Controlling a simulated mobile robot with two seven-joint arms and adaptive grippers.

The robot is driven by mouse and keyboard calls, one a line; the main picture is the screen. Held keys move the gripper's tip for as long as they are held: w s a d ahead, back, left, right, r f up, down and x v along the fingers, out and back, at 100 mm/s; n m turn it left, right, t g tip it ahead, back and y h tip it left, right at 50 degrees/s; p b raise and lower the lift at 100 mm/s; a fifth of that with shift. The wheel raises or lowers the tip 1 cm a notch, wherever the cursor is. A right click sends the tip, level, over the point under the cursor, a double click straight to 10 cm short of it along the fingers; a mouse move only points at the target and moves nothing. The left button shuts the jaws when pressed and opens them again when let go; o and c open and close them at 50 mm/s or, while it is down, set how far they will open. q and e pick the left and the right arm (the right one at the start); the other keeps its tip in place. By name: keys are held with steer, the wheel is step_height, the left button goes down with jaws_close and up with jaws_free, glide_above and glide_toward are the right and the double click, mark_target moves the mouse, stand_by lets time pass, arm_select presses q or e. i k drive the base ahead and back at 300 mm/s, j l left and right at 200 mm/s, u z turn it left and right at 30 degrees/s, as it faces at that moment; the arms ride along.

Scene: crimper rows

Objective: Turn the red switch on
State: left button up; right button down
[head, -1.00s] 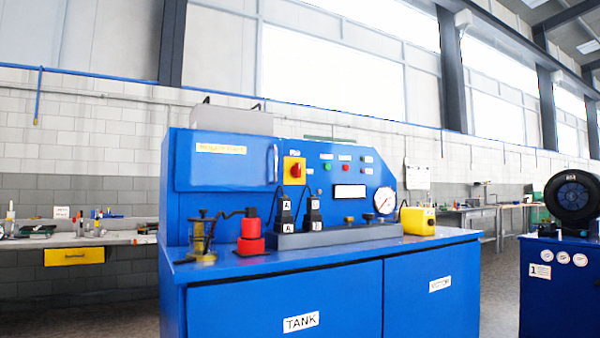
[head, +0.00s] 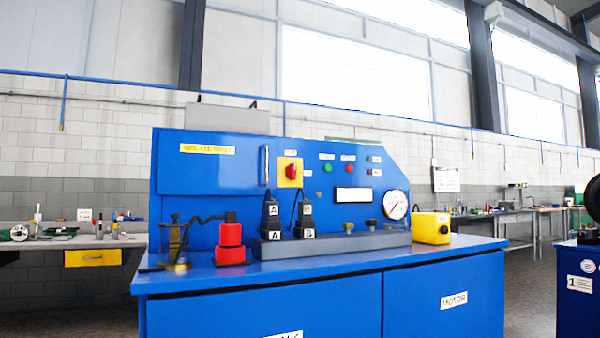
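The red switch (head: 291,172) is a red rotary knob on a yellow square plate. It sits on the upright front panel of a blue machine (head: 230,215), right of a door with a vertical handle. A small white label is above the plate. The knob looks roughly upright, but it is too small to tell its exact setting. Neither of my grippers shows in the head view.
The blue bench top carries a red block (head: 230,240), black lettered blocks (head: 272,215) on a grey base, and a yellow box (head: 431,228). A pressure gauge (head: 395,204) is on the panel's right. Workbenches stand along the wall behind.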

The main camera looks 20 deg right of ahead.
mark_target(291, 171)
steer(key=l+u, duration=0.25)
steer(key=l, duration=0.9)
steer(key=l+u, duration=0.2)
steer(key=l, duration=0.9)
